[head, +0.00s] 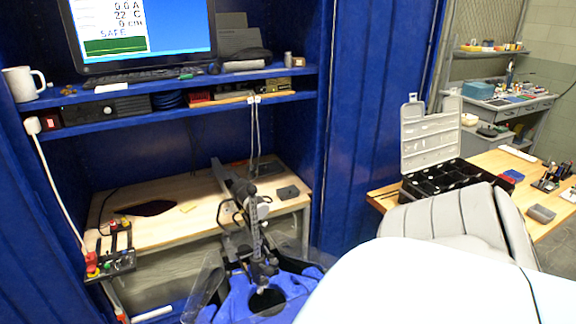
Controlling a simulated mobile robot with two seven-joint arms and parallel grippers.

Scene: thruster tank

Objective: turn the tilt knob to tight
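A water tank (203,283) with a clear wall and blue inside stands at the bottom centre. A dark upright mount (257,240) rises from it, with a black round part at its lower end. A grey flat bar (228,180) slants at the mount's top, beside small dark and pale round parts. One of these may be the tilt knob, but they are too small to tell, and its setting cannot be read. Neither of my grippers is in view.
A wooden bench (170,225) stands behind the tank, with a switch box (118,262) at its left. Blue shelves hold a monitor (140,30). A large white surface fills the lower right. A grey padded seat (455,220) and a table with an open toolbox (430,140) stand beyond.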

